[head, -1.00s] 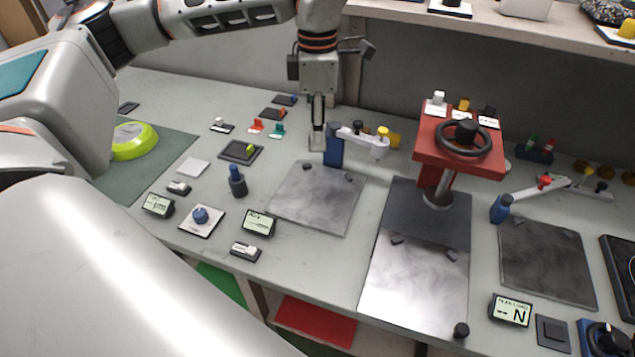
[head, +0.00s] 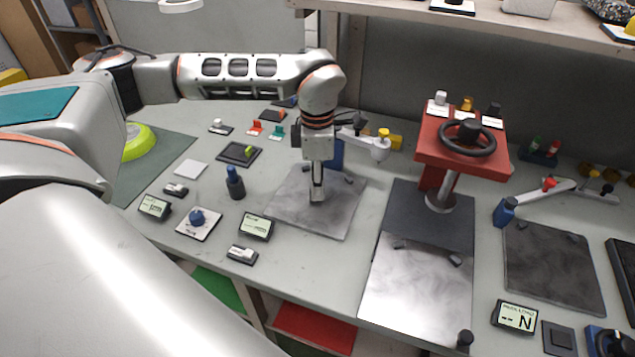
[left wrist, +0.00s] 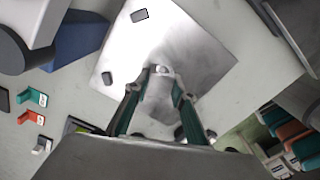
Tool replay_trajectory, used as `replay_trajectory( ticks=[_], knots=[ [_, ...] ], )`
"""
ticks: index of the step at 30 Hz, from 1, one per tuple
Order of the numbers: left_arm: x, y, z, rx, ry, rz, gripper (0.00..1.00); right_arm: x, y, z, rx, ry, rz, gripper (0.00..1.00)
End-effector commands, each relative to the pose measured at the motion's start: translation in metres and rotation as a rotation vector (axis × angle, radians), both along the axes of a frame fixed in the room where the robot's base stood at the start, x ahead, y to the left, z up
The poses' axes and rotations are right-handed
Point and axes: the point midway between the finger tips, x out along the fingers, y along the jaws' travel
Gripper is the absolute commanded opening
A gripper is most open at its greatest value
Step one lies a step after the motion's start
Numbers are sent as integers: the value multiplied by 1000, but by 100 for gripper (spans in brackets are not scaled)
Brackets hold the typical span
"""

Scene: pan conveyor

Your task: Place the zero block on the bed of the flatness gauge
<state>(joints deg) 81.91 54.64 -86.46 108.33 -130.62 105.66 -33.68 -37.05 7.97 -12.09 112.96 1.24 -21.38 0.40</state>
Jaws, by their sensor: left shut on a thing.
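The flatness gauge has a bare grey metal bed (head: 290,215) at the middle of the bench, with a blue post (head: 335,158) and a pale arm at its back edge. The bed also shows in the left wrist view (left wrist: 210,75). My left gripper (head: 317,197) points straight down over the bed. It is shut on a small pale grey piece, taken as the zero block (left wrist: 163,71), between the fingertips in the left wrist view (left wrist: 162,80). The block is hard to tell from the fingers and the bed. Whether it touches the bed cannot be told. My right gripper is not in view.
A blue-topped dark cylinder (head: 235,183) and a small display (head: 257,226) stand left of the bed. A red press with a black handwheel (head: 466,140) stands to the right, behind a second metal plate (head: 415,285). The gauge's arm (head: 365,140) reaches out behind my gripper.

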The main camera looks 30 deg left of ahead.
Motion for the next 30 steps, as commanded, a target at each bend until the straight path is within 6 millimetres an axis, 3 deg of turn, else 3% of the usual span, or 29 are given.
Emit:
replay_trajectory(
  ticks=[10, 11, 12, 13, 24, 30],
  knots=[
    [1, 0, -1, 0, -3, 0, 0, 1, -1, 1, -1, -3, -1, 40],
    [1, 0, -2, 0, -2, 0, 27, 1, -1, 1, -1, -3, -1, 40],
    [1, 0, -2, 0, -2, 0, 38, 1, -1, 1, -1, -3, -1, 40],
    [1, 0, -2, 0, -2, 0, 41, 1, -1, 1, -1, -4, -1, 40],
    [1, 0, 1, 0, -3, -1, 41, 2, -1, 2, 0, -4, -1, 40],
    [2, 0, 26, -1, -8, -1, 41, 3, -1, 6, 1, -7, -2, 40]
  ],
)
